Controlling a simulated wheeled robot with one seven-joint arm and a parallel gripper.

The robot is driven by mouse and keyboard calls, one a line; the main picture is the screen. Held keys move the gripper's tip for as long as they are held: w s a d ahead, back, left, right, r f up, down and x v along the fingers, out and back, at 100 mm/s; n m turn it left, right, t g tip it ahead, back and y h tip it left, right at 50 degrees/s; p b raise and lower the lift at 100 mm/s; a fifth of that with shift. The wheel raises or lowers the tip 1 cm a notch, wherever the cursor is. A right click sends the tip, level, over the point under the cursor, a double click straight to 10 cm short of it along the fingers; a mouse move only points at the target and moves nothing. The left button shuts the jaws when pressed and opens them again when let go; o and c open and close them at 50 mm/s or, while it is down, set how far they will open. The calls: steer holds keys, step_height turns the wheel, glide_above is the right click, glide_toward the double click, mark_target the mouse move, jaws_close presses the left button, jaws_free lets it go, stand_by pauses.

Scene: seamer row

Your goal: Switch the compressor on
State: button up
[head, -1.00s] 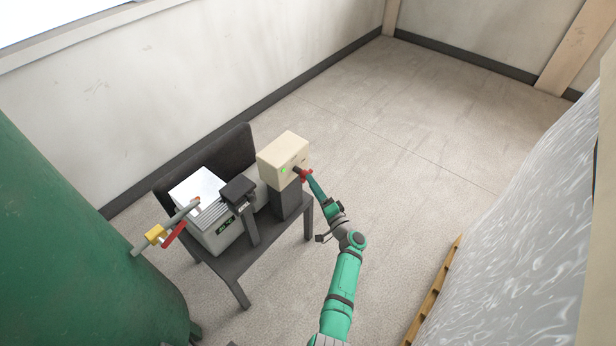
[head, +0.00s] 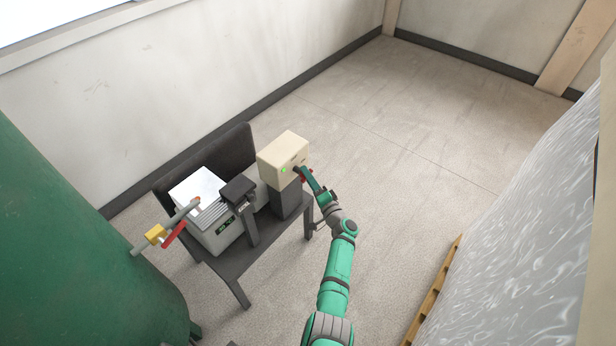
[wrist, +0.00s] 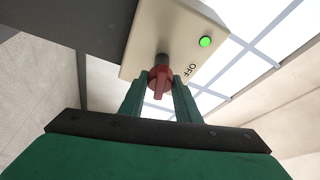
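The compressor's switch box is a cream box (head: 283,158) on a dark post beside the grey machine. In the wrist view its face (wrist: 148,38) carries a red rotary knob (wrist: 160,82), a lit green lamp (wrist: 205,42) and the word OFF. The knob's handle points down in that view, away from the OFF label. My gripper (wrist: 160,86) is at the knob, one green finger on each side, with small gaps beside the handle. In the head view my gripper (head: 307,178) is at the box's right face and hides most of the knob.
A grey compressor (head: 222,240) sits on a dark stand (head: 240,265). A large green tank (head: 70,240) with a red-handled valve (head: 174,233) stands at left. A wrapped load on a wooden pallet (head: 432,290) is at right. Floor behind the box is clear.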

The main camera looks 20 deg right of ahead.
steer(key=shift+m+g+h, duration=0.3)
steer(key=shift+m+g, duration=0.2)
steer(key=shift+m, duration=1.2)
steer(key=o, duration=1)
steer(key=shift+o, duration=0.2)
steer(key=shift+s, duration=0.1)
steer(key=v, duration=1)
steer(key=shift+s, duration=0.3)
